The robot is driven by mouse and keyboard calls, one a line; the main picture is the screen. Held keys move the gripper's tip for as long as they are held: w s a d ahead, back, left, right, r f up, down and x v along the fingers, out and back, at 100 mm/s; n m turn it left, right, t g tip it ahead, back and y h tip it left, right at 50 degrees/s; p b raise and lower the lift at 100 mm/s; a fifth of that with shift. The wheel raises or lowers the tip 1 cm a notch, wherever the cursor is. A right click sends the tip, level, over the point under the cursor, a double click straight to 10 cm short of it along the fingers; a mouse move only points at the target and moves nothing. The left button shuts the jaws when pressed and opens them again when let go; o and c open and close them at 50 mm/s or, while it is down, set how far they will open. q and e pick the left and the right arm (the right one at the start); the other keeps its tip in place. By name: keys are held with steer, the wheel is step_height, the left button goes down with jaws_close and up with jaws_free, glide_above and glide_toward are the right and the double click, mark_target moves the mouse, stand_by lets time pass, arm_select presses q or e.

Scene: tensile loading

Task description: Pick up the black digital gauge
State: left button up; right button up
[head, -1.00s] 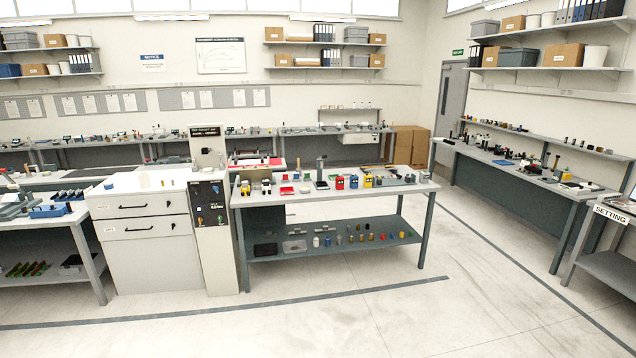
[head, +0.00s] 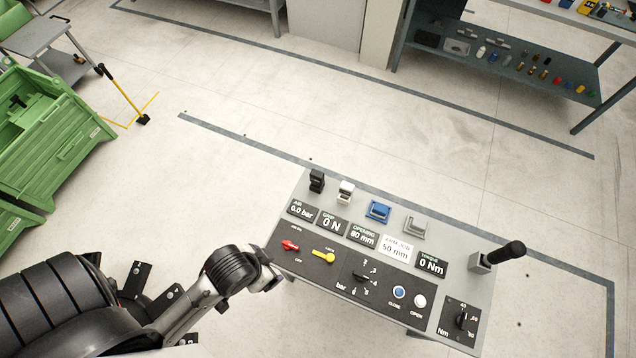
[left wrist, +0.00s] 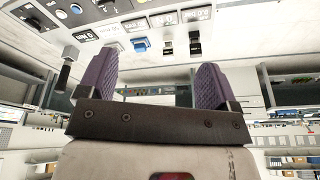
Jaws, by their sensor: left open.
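A small upright black block (head: 316,181) stands at the far left corner of the grey control console. It may be the black digital gauge, but no readout can be made out on it. It also seems to show in the left wrist view (left wrist: 195,44), upside down. My left gripper (head: 268,276) is at the console's near left edge, below and apart from the black block. In the left wrist view the gripper (left wrist: 155,68) shows its two purple pads wide apart with nothing between them. My right gripper is not in view.
The console (head: 470,300) carries labelled displays, a red switch (head: 290,245), a yellow switch (head: 323,255), knobs and a black-handled lever (head: 500,256). White (head: 346,191), blue (head: 378,211) and grey (head: 415,226) blocks line its back edge.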

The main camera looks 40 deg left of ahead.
arm_select(q)
steer(key=shift+w+a+r, duration=0.1)
steer(key=shift+w+r, duration=0.15)
steer(key=shift+w, duration=0.5)
steer(key=shift+o, duration=0.4)
steer(key=shift+s, duration=0.15)
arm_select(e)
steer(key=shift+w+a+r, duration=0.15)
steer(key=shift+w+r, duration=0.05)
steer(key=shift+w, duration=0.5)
